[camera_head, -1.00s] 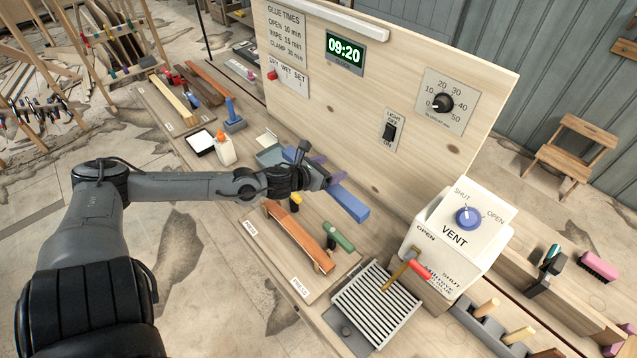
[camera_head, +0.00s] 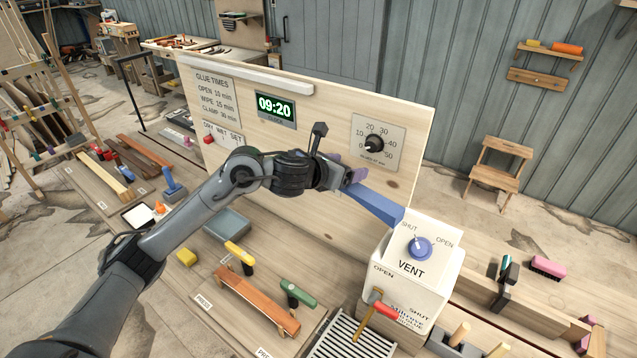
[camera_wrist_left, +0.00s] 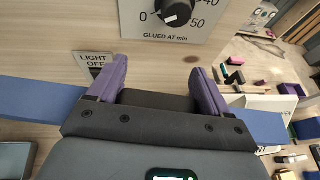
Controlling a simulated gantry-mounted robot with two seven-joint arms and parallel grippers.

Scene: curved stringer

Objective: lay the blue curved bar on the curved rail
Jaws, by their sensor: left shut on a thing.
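My left gripper (camera_head: 345,175) is shut on the blue curved bar (camera_head: 376,206) and holds it up in front of the upright wooden panel. In the left wrist view the blue bar (camera_wrist_left: 40,101) sticks out on both sides of the gripper, between the purple fingers (camera_wrist_left: 165,92); its middle is hidden by the gripper body. The orange-brown curved rail (camera_head: 258,302) lies on the bench at the lower middle, below and apart from the bar. My right gripper is not in view.
The white vent box (camera_head: 415,270) with a blue knob stands at the right, close to the bar's end in the picture. A green-handled clamp (camera_head: 298,293) and a yellow-handled one (camera_head: 239,252) stand beside the rail. A slatted grate (camera_head: 352,338) is in front.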

